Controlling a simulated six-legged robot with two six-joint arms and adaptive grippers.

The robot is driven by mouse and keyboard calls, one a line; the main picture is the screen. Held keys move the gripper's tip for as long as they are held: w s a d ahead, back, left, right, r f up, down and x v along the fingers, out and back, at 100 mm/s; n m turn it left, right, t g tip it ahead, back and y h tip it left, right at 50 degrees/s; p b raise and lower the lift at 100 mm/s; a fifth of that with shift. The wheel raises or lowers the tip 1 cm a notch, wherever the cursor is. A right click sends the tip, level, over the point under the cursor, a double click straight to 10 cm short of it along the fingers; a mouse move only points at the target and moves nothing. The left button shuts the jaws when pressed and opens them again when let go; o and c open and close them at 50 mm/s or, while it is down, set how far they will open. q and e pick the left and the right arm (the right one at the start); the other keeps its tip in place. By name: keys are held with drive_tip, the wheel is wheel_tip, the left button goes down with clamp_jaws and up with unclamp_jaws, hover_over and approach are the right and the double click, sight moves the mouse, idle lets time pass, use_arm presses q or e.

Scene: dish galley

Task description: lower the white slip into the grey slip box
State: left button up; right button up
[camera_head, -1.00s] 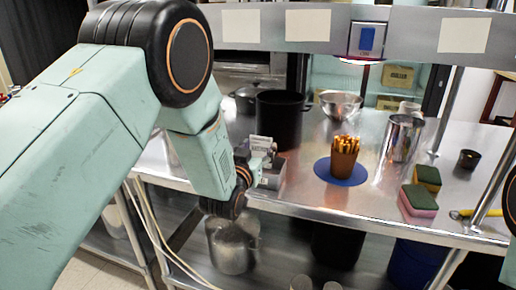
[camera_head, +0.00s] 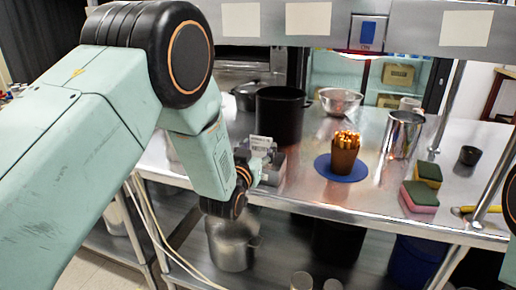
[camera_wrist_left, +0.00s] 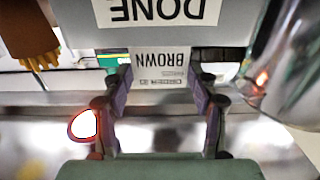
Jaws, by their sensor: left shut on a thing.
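The white slip (camera_head: 261,143) stands upright between the fingers of my left gripper (camera_head: 257,163), at the left of the steel counter. In the left wrist view the slip (camera_wrist_left: 160,66) shows the word BROWN, upside down, and my left gripper (camera_wrist_left: 162,95) is shut on it. The grey slip box (camera_head: 274,172) is at the counter's front edge, partly behind the gripper. The wrist view shows a grey box face (camera_wrist_left: 228,32) with a DONE label just beyond the slip. I cannot tell whether the slip's lower edge is inside the box. My right gripper is not in view.
A black pot (camera_head: 280,115) stands close behind the box. To the right are a brown cup of sticks (camera_head: 344,160) on a blue mat (camera_head: 322,172), a steel canister (camera_head: 404,135) and sponges (camera_head: 420,197). A shelf rail (camera_head: 400,27) crosses above.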

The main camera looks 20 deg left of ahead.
use_arm(q)
drive_tip(key=shift+f+b, duration=0.7)
drive_tip(key=shift+f, duration=0.35)
idle(0.5)
drive_tip(key=o, duration=0.8)
drive_tip(key=s, duration=1.2)
drive_tip(key=shift+a, duration=0.25)
drive_tip(key=shift+w, duration=0.1)
drive_tip(key=w, duration=1.1)
drive_tip(key=shift+w+d, duration=0.2)
drive_tip(key=shift+w, duration=0.15)
drive_tip(key=shift+r, duration=0.25)
